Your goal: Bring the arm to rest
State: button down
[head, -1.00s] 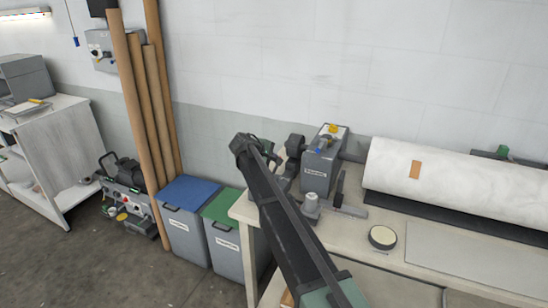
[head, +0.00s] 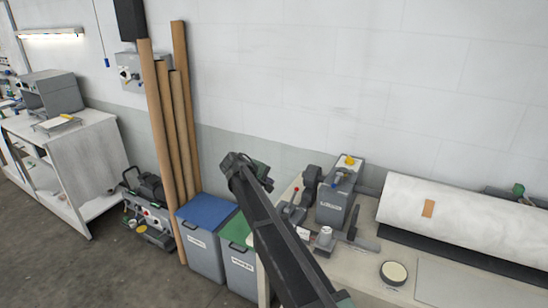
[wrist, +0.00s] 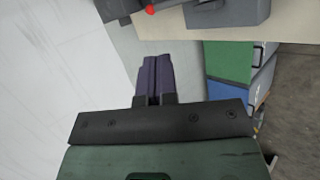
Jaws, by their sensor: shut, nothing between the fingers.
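My gripper (wrist: 155,78) shows in the wrist view with its two dark fingers shut together and nothing between them. In the head view my dark arm reaches up from the bottom middle, and its far end is in front of the wall, left of the workbench (head: 355,279) and above the bins. The fingers are hard to make out there. In the wrist view the fingers point toward the grey lower wall, apart from the bench edge and the bins.
The blue-lidded bin (head: 207,210) and green-lidded bin (head: 236,230) stand left of the bench. Brown tubes (head: 163,130) lean on the wall. A grey machine (head: 337,195), a white roll (head: 455,215) and a round tin (head: 394,272) are on the bench. Floor is clear at lower left.

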jog(key=s+d+f+m+g+y, duration=0.2)
jog(key=s+d, duration=0.5)
jog(key=s, duration=0.5)
jog(key=s+d+f+m+g+y+b, duration=0.1)
jog(key=s+d+f+m+g+y, duration=0.1)
jog(key=s+d, duration=0.5)
jog(key=s+d+f+m+g+y, duration=0.1)
jog(key=s+d+f+m+y, duration=0.2)
jog(key=s, duration=1.5)
jog(key=shift+s+d+m+g+y, duration=0.4)
jog(key=shift+d+m, duration=0.9)
jog(key=shift+d, duration=0.6)
jog(key=shift+f, duration=0.1)
